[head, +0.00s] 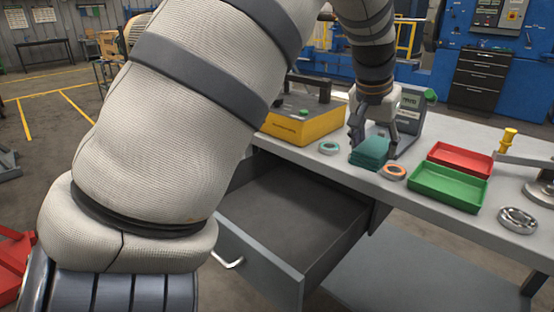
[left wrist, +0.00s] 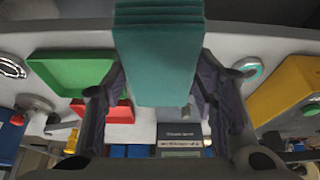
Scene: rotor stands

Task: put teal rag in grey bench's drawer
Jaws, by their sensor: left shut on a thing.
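The teal rag (head: 369,152) is a folded stack at the front of the grey bench's top (head: 440,217). My left gripper (head: 373,143) reaches down over it and is shut on it. In the left wrist view the rag (left wrist: 158,55) sits between both fingers (left wrist: 160,105). I cannot tell whether it touches the bench top or hangs just above it. The bench's drawer (head: 290,205) is pulled open below, left of the rag, and its visible inside is empty. My left arm hides part of the drawer's left side. My right gripper is not in view.
A teal-and-white ring (head: 328,147) and an orange ring (head: 393,172) lie close to the rag. Green (head: 448,187) and red (head: 460,160) trays and a metal bearing (head: 517,220) stand to the right. A yellow box (head: 302,126) stands left, above the drawer.

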